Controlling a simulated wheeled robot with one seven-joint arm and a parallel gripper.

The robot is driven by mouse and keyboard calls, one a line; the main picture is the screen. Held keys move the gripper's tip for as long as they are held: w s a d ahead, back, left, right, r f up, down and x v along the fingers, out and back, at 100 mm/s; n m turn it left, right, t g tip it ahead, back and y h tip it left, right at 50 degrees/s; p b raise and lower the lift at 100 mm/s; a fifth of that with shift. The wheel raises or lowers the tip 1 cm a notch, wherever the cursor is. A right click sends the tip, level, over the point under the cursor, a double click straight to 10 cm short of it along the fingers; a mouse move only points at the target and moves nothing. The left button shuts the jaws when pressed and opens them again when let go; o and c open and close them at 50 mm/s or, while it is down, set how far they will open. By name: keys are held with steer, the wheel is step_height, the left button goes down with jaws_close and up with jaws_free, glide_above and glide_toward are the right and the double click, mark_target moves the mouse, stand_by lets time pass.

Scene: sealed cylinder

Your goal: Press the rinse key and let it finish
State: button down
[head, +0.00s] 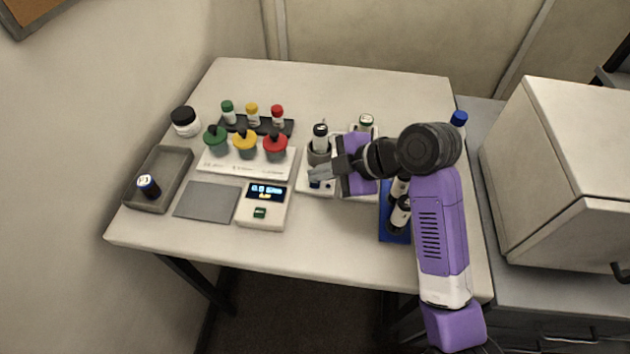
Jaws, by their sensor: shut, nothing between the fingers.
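My gripper (314,174) is shut and empty, its fingertips pointing left over a small white device (305,187) near the middle of the table. A dark blue key or spot (315,184) shows on the device's front just below the fingertips, and a small dark spot lies right of it. I cannot read which one is the rinse key, nor tell whether the fingertips touch anything. A grey holder with a dark, white-banded vial (320,134) stands behind the fingertips. My wrist and arm hide part of the device's right side.
A display unit (273,193) with a green button stands left of the device, beside a grey plate (207,201) and a grey tray (178,165) holding a vial. Colored-top bottles stand behind. A blue rack (386,225) with vials is under my arm. The front table strip is clear.

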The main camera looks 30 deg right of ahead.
steer(key=shift+s+d+f+b, duration=0.1)
steer(key=shift+s+f+b, duration=0.1)
steer(key=shift+f, duration=0.3)
steer(key=shift+s+f+b, duration=0.1)
steer(key=shift+f+b, duration=0.1)
steer(key=shift+f, duration=0.3)
steer(key=shift+r, duration=0.1)
stand_by(0.3)
steer(key=shift+r+p, duration=0.35)
steer(key=shift+p, duration=0.15)
steer(key=shift+w+r+p, duration=0.15)
steer(key=shift+r+p, duration=2)
steer(key=shift+r, duration=0.65)
